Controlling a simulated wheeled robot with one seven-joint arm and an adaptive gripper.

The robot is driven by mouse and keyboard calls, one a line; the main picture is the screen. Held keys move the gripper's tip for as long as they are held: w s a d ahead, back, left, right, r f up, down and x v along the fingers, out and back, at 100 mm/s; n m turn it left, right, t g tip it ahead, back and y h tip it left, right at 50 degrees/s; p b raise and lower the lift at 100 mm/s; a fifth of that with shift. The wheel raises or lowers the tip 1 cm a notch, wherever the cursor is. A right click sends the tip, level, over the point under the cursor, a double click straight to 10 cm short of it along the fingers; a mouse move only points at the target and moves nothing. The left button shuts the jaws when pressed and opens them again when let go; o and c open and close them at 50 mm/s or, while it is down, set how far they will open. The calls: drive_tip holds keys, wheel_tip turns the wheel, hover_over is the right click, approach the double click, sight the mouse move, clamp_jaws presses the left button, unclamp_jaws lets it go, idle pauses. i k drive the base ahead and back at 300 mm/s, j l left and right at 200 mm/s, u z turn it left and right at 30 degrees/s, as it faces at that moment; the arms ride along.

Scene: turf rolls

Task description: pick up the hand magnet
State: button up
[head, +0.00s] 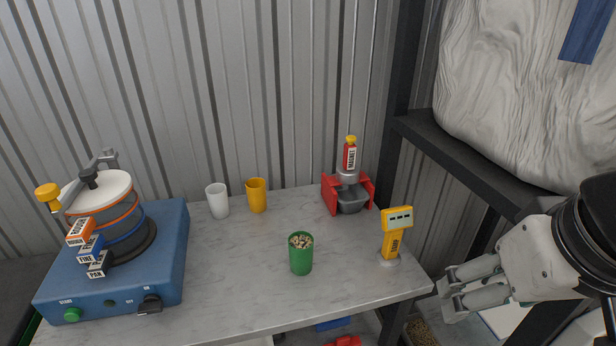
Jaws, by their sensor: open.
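The hand magnet (350,157) is a short red stick with a yellow knob on top and a white label reading MAGNET. It stands upright at the back right of the table, at a red holder with a grey metal cup (351,197). How its lower end is seated cannot be told. My gripper (447,299) is open and empty at the lower right, off the table's right edge. It is well apart from the magnet, nearer to me and to the right.
A yellow meter (396,234) stands between my gripper and the magnet. A green cup of pellets (301,255), an orange cup (256,195) and a white cup (217,201) stand on the table (235,285). A blue sieve shaker (130,285) fills the left. A dark shelf frame (470,165) rises at right.

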sight(348, 173)
drive_tip(key=i+j+u, duration=0.1)
drive_tip(key=i+j, duration=0.65)
drive_tip(key=i, duration=0.2)
drive_tip(key=j+u, duration=0.05)
